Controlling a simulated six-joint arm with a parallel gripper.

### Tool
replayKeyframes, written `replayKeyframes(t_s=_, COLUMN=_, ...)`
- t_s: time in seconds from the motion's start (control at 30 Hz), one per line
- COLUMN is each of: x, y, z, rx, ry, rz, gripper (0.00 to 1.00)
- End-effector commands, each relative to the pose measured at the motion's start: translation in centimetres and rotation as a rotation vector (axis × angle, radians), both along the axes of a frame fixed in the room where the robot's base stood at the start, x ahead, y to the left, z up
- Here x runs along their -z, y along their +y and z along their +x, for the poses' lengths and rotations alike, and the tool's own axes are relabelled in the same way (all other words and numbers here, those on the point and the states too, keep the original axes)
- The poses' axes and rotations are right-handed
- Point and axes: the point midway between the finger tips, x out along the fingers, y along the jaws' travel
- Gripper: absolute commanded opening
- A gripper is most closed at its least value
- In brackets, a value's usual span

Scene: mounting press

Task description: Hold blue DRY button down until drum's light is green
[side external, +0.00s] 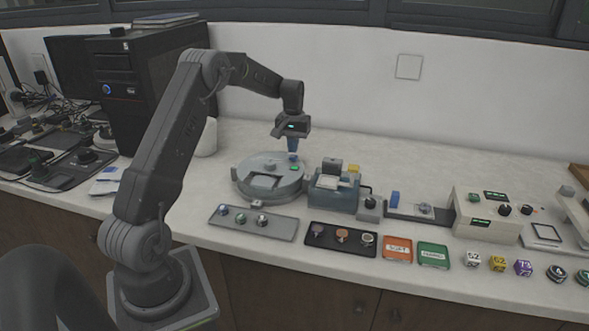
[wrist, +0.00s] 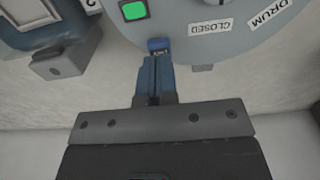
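The round grey drum (side external: 270,190) stands on the counter; its rim, with CLOSED and DRUM labels, also shows in the wrist view (wrist: 235,45). The square light (wrist: 134,11) on the drum is lit green. The blue DRY button (wrist: 158,44) is at the drum's edge, partly covered by my fingertips. My gripper (wrist: 154,60) has its blue fingers together, with nothing seen between them. The tips are right at the button and seem to touch it; how far it is pressed cannot be told. In the side view my gripper (side external: 293,150) points down at the drum's back edge.
A blue-green box unit (side external: 333,195) stands right of the drum. A grey tray (side external: 254,224) and a black tray (side external: 340,238) with small pieces lie in front. Orange (side external: 397,249) and green (side external: 433,255) trays lie further right. The computer tower (side external: 125,95) stands at the left.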

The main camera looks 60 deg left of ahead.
Motion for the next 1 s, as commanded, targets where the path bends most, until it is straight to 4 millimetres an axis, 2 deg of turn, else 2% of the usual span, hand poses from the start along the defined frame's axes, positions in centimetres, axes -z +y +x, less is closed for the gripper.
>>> replayKeyframes(t_s=0.47, x=-0.9, y=0.0, z=0.0, rx=0.0, ry=-0.002, rz=0.001, gripper=0.0)
replayKeyframes(t_s=1.0, x=-5.5, y=0.0, z=0.0, rx=0.0, ry=-0.002, rz=0.002, gripper=0.0)
